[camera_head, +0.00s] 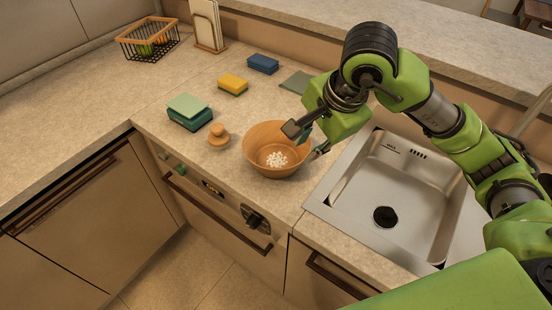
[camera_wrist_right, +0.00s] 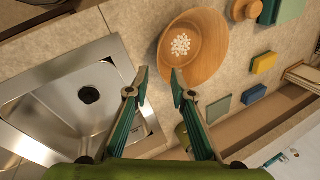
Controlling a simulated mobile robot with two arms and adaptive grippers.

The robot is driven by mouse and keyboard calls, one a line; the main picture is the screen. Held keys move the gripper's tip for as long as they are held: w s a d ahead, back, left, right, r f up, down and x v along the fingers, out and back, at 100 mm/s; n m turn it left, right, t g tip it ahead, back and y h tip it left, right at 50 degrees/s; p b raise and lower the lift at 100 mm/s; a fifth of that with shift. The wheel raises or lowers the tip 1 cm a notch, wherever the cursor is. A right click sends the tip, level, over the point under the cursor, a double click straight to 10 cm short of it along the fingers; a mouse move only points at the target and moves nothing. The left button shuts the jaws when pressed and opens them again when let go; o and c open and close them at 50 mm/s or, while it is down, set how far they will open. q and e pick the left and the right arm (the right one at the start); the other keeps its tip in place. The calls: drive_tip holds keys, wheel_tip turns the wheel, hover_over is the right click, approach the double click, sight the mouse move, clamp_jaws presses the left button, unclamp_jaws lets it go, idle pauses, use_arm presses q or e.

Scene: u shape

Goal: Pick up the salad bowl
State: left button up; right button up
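The salad bowl (camera_head: 262,138) is a round orange-brown bowl with small white pieces inside. It stands upright on the counter, left of the sink. In the right wrist view the bowl (camera_wrist_right: 208,50) shows ahead of the fingers. My right gripper (camera_head: 307,140) is at the bowl's right side, with its fingers apart. In the wrist view my right gripper (camera_wrist_right: 158,76) has one fingertip overlapping the bowl's near wall and the other outside its rim. I cannot tell whether either finger touches the bowl. My left gripper is not in view.
The metal sink (camera_head: 345,180) is right of the bowl. A small orange-brown lidded item (camera_head: 218,137) stands close to its left. Green stacked boxes (camera_head: 189,112), a yellow sponge (camera_head: 232,85), a blue sponge (camera_head: 263,64) and a wire basket (camera_head: 148,42) stand farther back.

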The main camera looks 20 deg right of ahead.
sight(294, 167)
drive_tip(key=p+x, duration=0.1)
drive_tip(key=x, duration=0.7)
drive_tip(key=shift+p, duration=0.35)
drive_tip(key=shift+f+p, duration=0.3)
drive_tip(key=shift+f, duration=0.15)
drive_tip(key=p+x, duration=0.1)
drive_tip(key=x, duration=0.2)
drive_tip(key=shift+w+f, duration=0.2)
drive_tip(key=shift+f, duration=0.05)
drive_tip(key=shift+w+f, duration=0.1)
drive_tip(key=shift+f, duration=0.2)
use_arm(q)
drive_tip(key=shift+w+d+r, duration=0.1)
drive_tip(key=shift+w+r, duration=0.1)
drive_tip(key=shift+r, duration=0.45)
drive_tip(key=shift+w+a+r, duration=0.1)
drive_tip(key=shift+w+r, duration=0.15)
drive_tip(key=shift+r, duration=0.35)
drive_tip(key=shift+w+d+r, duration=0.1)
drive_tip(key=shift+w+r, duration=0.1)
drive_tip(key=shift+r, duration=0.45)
use_arm(e)
drive_tip(key=shift+r, duration=0.1)
clamp_jaws()
